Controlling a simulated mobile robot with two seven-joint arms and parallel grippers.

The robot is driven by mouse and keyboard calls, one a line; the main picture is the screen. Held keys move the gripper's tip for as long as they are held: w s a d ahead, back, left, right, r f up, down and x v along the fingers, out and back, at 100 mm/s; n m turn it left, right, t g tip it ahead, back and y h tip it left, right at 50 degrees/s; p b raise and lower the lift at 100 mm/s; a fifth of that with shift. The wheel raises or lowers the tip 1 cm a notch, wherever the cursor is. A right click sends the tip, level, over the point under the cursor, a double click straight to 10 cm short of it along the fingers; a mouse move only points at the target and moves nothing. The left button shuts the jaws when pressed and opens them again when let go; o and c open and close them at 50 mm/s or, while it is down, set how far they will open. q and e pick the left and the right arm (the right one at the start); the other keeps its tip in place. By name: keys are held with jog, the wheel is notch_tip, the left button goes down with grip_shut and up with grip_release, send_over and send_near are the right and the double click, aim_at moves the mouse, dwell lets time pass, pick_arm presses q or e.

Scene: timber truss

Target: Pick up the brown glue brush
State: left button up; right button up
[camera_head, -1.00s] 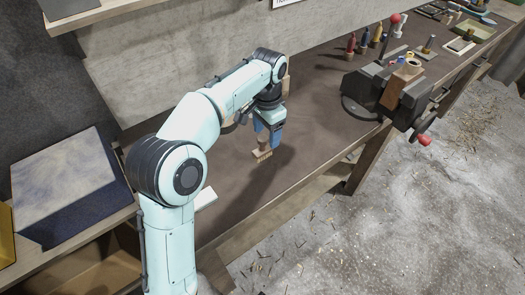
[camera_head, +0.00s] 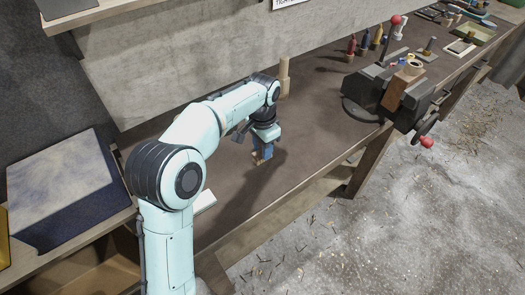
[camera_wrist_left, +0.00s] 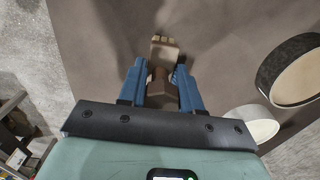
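The fingers look apart, and any contact with the brush is hard to make out. In the head view the left gripper (camera_head: 264,150) is low over the bench. My right gripper is not in view.
The dark bench top (camera_head: 320,115) is clear around the brush. A vise (camera_head: 390,95) with red-ended handles stands to the right, with several small bottles (camera_head: 364,42) behind it. A wooden cylinder (camera_head: 284,76) stands behind the gripper. A blue-sided box (camera_head: 70,190) is at left.

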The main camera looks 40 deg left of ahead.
pick_arm(q)
jog(key=shift+r, duration=0.1)
jog(key=shift+c, duration=0.3)
jog(key=shift+r, duration=0.55)
notch_tip(320, 180, up, 19)
jog(key=p, duration=0.5)
jog(key=shift+p, duration=0.35)
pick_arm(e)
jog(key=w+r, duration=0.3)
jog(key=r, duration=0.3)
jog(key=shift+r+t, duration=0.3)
pick_arm(q)
jog(key=shift+f, duration=0.15)
jog(key=shift+o, duration=1)
jog(key=shift+c, duration=0.4)
